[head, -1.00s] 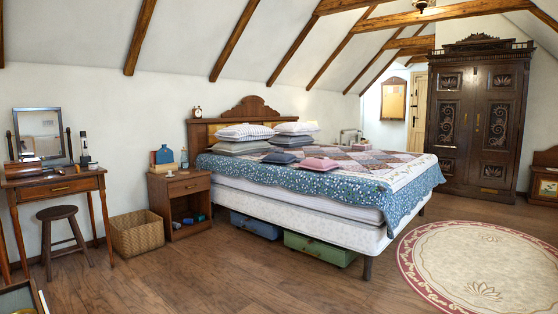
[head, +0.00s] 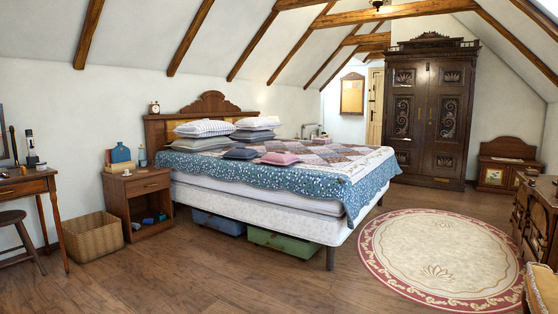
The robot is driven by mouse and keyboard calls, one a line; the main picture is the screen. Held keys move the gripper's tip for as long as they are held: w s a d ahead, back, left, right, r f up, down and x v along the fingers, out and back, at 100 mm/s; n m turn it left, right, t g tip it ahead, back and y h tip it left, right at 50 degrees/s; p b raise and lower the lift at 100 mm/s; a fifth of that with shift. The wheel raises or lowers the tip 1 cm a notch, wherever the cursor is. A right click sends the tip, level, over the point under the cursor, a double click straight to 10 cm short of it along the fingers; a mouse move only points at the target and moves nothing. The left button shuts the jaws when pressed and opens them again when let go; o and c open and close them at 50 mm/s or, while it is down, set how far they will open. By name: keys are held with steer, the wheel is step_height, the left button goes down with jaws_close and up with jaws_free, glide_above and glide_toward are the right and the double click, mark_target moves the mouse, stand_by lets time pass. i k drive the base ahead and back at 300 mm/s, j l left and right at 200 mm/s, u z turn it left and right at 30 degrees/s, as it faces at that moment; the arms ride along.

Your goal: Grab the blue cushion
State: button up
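A small dark blue cushion (head: 240,154) lies flat on the patchwork quilt of the bed (head: 262,207), in front of the stacked pillows. A pink cushion (head: 279,158) lies just to its right. Grey and striped pillows (head: 204,128) are stacked to its left, and another pillow stack (head: 256,129) stands behind it. My gripper is not in the head view.
Open wooden floor (head: 215,285) lies in front of the bed. A round cream rug (head: 440,255) is at the right. A nightstand (head: 148,184) and wicker basket (head: 92,236) stand left of the bed. A dresser (head: 538,222) is at the right edge.

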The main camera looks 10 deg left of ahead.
mark_target(239, 152)
steer(key=i+l, duration=0.15)
steer(key=i+l+u, duration=0.2)
steer(key=i+u, duration=0.15)
steer(key=i, duration=0.2)
steer(key=i+l+u, duration=0.4)
steer(key=i+j+u, duration=0.3)
steer(key=i+u, duration=0.65)
steer(key=i, duration=0.3)
steer(key=i+l+u, duration=0.1)
steer(key=i+u, duration=0.4)
steer(key=i, duration=0.15)
steer(key=i+l+z, duration=0.1)
steer(key=i+z, duration=0.2)
steer(key=i, duration=0.2)
steer(key=i+z, duration=0.3)
steer(key=i, duration=0.25)
steer(key=i+j+z, duration=0.1)
steer(key=i+z, duration=0.2)
steer(key=i, duration=0.2)
steer(key=i+j+z, duration=0.3)
steer(key=i, duration=0.2)
